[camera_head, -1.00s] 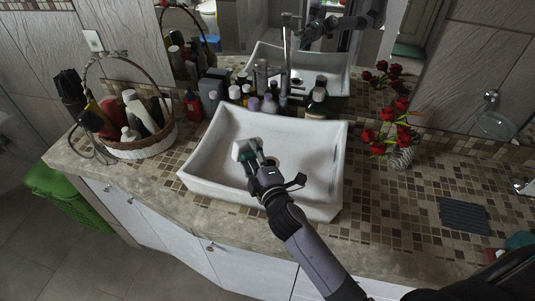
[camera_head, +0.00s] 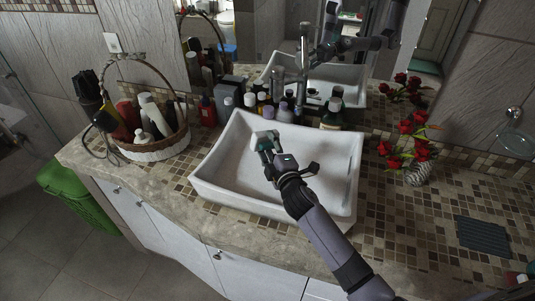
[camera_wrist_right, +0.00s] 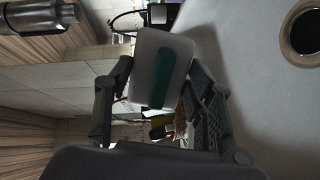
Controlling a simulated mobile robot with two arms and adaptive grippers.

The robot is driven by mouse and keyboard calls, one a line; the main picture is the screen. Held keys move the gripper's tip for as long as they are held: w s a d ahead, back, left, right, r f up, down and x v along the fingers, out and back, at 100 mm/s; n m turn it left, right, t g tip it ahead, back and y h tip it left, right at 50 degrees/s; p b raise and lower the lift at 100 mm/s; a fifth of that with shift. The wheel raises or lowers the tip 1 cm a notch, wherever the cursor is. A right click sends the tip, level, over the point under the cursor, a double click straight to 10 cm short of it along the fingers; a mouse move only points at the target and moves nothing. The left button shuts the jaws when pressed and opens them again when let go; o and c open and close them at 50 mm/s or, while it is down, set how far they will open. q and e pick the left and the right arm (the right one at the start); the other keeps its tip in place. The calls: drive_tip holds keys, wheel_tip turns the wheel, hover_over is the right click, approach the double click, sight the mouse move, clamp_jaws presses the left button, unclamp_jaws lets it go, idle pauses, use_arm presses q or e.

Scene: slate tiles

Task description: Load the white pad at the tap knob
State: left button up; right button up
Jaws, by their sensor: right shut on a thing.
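My right gripper (camera_head: 267,146) is shut on the white pad (camera_head: 262,137) and holds it over the left back part of the white basin (camera_head: 215,183). In the right wrist view the white pad (camera_wrist_right: 147,52) sits between the fingers of the gripper (camera_wrist_right: 160,95), with a green-teal strip across it. The chrome tap (camera_head: 304,58) stands behind the basin, apart from the pad. A metal cylinder (camera_wrist_right: 38,16), probably part of the tap, shows at the top left of the wrist view. I cannot make out the knob clearly. My left gripper is not in view.
Several bottles (camera_head: 284,112) line the basin's back edge. A wicker basket (camera_head: 150,151) of toiletries stands left. A vase of red roses (camera_head: 418,172) and a slatted dark mat (camera_head: 484,236) are on the right. The drain (camera_wrist_right: 303,30) shows in the wrist view. A mirror reflects my arm.

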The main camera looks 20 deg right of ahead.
drive_tip(key=shift+w+d+f+b, duration=0.25)
drive_tip(key=shift+w+d, duration=0.2)
drive_tip(key=shift+w, duration=0.35)
drive_tip(key=shift+w+d+f+b, duration=0.1)
drive_tip(key=shift+w+d+b, duration=0.25)
drive_tip(key=shift+w, duration=0.5)
drive_tip(key=shift+w+d+f+b, duration=0.25)
drive_tip(key=shift+w+d, duration=0.25)
drive_tip(key=shift+w, duration=0.3)
